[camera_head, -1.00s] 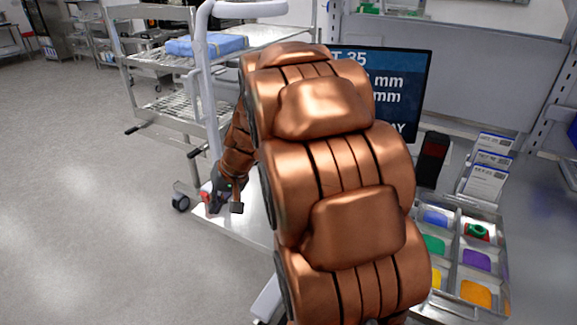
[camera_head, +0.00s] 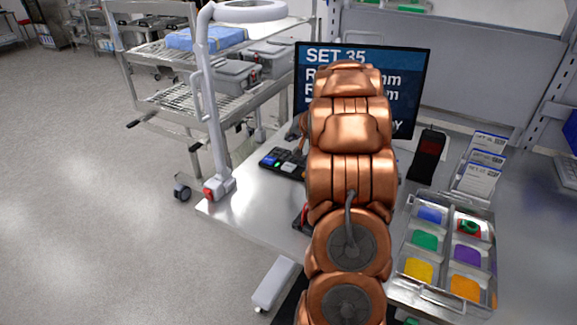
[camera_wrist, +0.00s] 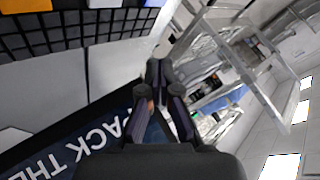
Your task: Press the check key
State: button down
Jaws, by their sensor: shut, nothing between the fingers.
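A black keypad (camera_head: 283,163) with blue and pale keys lies on the bench in the head view, just left of my arm and in front of the monitor. Its key marks are too small to read, so I cannot tell which is the check key. My copper arm covers the keypad's right side. My gripper (camera_wrist: 158,75) shows in the wrist view with its dark fingers shut and empty. It is apart from the keypad, which I cannot make out in that view. In the head view the fingertips are hidden behind my arm.
The monitor (camera_head: 419,80) reading "SET 35" stands behind my arm. A divided tray (camera_head: 447,208) with coloured pieces lies to the right, below several cards (camera_head: 483,180). A black and red device (camera_head: 427,155) stands beside it. A lamp post (camera_head: 214,120) rises at the bench's left edge.

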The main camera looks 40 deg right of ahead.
jog(key=shift+f, duration=0.1)
jog(key=b, duration=0.4)
send_over(286, 164)
jog(key=s, duration=0.2)
notch_tip(286, 164, down, 7)
jog(key=shift+f, duration=0.1)
jog(key=shift+s+f+b, duration=0.1)
jog(key=shift+f+b, duration=0.65)
jog(key=shift+b, duration=0.2)
jog(key=shift+f+b, duration=0.2)
jog(key=shift+b, duration=0.1)
dwell(0.4)
jog(key=shift+f+b, duration=0.25)
jog(key=shift+b, duration=0.15)
jog(key=shift+f+b, duration=0.45)
jog(key=shift+b, duration=0.1)
dwell(1.0)
jog(key=shift+r, duration=0.1)
jog(key=shift+r+p, duration=0.45)
jog(key=shift+r, duration=0.4)
